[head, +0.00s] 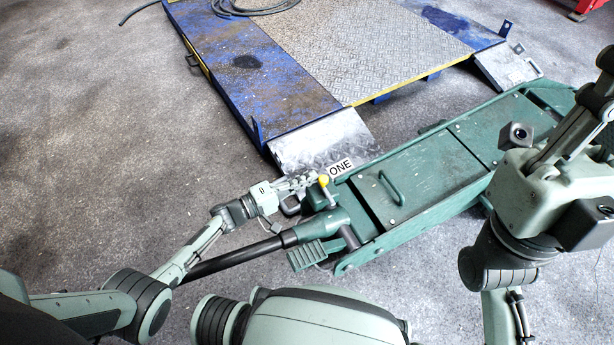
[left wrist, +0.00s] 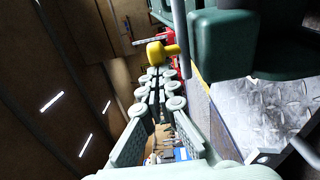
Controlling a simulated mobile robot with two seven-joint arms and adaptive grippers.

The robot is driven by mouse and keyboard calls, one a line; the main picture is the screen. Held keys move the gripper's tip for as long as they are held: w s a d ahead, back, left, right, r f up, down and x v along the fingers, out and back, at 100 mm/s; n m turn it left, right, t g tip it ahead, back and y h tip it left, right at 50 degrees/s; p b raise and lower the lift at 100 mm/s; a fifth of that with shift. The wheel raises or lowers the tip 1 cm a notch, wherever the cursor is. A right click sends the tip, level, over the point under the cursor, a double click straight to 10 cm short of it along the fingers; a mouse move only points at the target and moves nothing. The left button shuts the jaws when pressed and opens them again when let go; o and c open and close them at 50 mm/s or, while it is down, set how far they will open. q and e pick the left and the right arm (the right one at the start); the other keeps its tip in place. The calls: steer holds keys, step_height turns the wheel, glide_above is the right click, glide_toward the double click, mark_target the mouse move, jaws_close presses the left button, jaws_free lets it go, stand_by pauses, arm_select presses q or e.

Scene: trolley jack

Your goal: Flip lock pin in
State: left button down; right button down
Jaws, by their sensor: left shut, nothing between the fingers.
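The green trolley jack (head: 425,180) lies on the floor. A yellow knob (head: 324,180), seemingly the lock pin's end, sits at its near left end by the handle socket. In the left wrist view the yellow knob (left wrist: 160,52) is just beyond the fingertips. My left gripper (head: 312,179) is shut and empty, its tips close beside the knob; I cannot tell if they touch. Its two fingers (left wrist: 160,75) lie together in the left wrist view. The rest of the pin is largely hidden. My right arm is at the right, with its gripper out of view.
A black handle bar (head: 235,258) runs from the jack's socket to the lower left, below my left arm. A blue lift platform (head: 265,85) with metal ramps (head: 325,145) stands behind the jack. The concrete floor at the left is clear.

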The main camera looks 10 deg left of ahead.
arm_select(q)
steer(key=v, duration=1.2)
